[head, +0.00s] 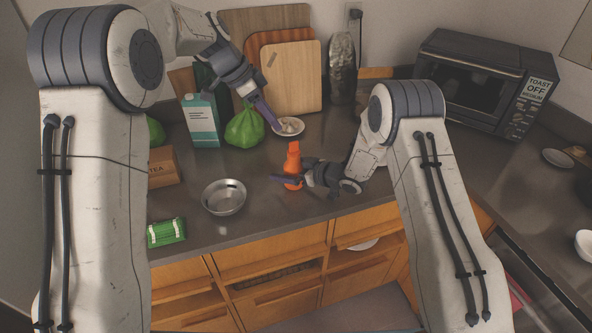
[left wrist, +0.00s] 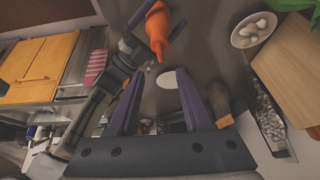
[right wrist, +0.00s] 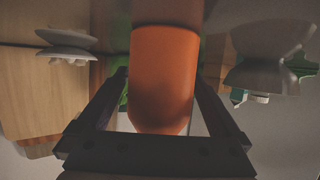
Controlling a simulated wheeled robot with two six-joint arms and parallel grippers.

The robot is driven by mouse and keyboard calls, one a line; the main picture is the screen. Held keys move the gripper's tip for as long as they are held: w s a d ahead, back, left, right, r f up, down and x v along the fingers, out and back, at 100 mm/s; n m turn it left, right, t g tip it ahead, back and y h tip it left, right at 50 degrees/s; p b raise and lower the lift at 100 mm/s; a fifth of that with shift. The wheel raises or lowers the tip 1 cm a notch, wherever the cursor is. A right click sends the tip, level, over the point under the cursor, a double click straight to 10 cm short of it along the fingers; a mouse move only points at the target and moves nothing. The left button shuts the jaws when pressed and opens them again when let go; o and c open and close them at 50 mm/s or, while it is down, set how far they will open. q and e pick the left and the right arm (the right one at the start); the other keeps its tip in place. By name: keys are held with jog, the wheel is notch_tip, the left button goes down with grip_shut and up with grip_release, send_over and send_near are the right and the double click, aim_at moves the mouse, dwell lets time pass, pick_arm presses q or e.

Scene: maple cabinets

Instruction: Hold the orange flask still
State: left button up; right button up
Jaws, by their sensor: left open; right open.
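The orange flask (head: 292,160) stands upright on the dark counter, near its front edge. My right gripper (head: 284,180) is open at the flask's lower part. In the right wrist view the flask (right wrist: 165,75) fills the space between the two spread fingers (right wrist: 160,105). I cannot tell whether either finger touches it. My left gripper (head: 268,118) is higher up, behind and left of the flask, close to a small white dish. In the left wrist view its fingers (left wrist: 152,100) are spread and empty, and the flask (left wrist: 157,28) shows beyond them.
The white dish (head: 289,127) holds pale round things. A green bag (head: 245,129), a carton (head: 201,122) and cutting boards (head: 293,80) stand behind. A metal bowl (head: 223,197) sits left of the flask. A toaster oven (head: 480,82) is at the back right.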

aim_at(294, 142)
jog(key=shift+w+a+f, duration=0.1)
jog(key=shift+a, duration=0.05)
jog(key=c, duration=1.5)
pick_arm(q)
jog(key=shift+c, duration=1.2)
pick_arm(e)
grip_shut()
pick_arm(q)
jog(key=shift+w+d+f+n+y, duration=0.15)
jog(key=shift+w+d+f+y, duration=0.2)
jog(key=shift+d+f, duration=0.85)
jog(key=shift+w+d+f+n+y, duration=0.25)
jog(key=shift+d+f+y, duration=0.3)
jog(key=shift+f, duration=1.2)
jog(key=shift+w+d+f+n+y, duration=0.1)
jog(key=shift+w+d+f+y, duration=0.2)
jog(key=shift+d+f, duration=0.95)
